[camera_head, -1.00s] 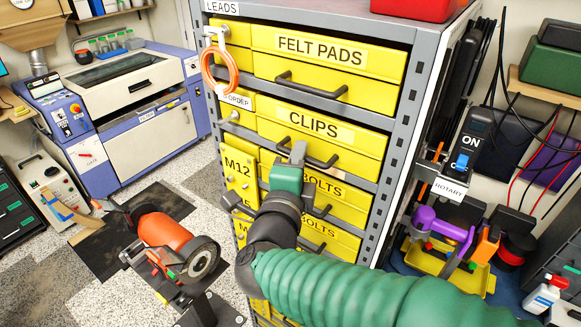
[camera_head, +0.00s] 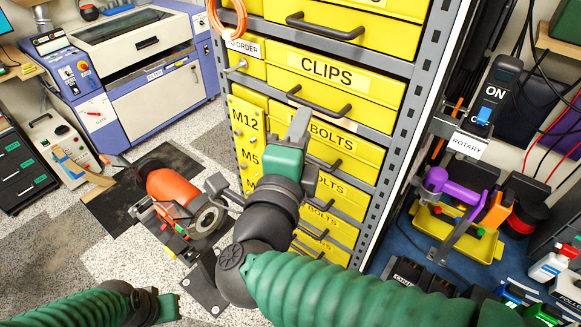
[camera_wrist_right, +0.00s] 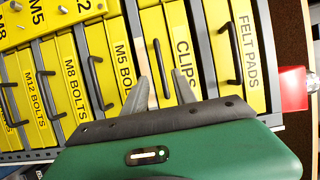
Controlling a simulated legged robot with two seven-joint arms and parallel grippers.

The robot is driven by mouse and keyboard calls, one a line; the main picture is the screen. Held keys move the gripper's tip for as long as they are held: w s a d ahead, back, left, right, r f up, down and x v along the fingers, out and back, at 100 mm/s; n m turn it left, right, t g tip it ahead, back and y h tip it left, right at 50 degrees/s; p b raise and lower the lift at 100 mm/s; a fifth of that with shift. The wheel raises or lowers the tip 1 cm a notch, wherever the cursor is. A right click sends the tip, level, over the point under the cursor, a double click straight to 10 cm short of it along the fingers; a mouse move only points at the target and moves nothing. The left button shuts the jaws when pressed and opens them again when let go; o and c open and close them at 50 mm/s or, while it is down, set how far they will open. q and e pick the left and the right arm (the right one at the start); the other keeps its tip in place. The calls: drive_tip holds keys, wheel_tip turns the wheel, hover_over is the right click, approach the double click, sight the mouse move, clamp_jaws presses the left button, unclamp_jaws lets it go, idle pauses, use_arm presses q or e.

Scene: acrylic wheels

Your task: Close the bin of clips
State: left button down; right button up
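The yellow bin of clips (camera_head: 366,88) is in the grey rack, labelled CLIPS, with a dark bar handle (camera_head: 318,101). Its front looks close to level with its neighbours; I cannot tell how far it stands out. My right gripper (camera_head: 300,125) is in front of the rack, just below and left of that handle. In the right wrist view, its two grey fingers (camera_wrist_right: 160,88) are apart, and the clips handle (camera_wrist_right: 161,68) shows between their tips; contact is unclear. My left gripper (camera_head: 152,305) is low at the left, far from the rack, its fingers unclear.
A felt pads bin (camera_wrist_right: 253,85) is above the clips bin, and bolts bins (camera_head: 350,150) are below. An orange tool (camera_head: 175,190) on a stand is left of my right gripper. A rotary tool station (camera_head: 462,220) is right of the rack. Open floor lies at the left.

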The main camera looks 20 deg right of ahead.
drive_tip(key=b+v, duration=0.2)
drive_tip(key=v, duration=0.7)
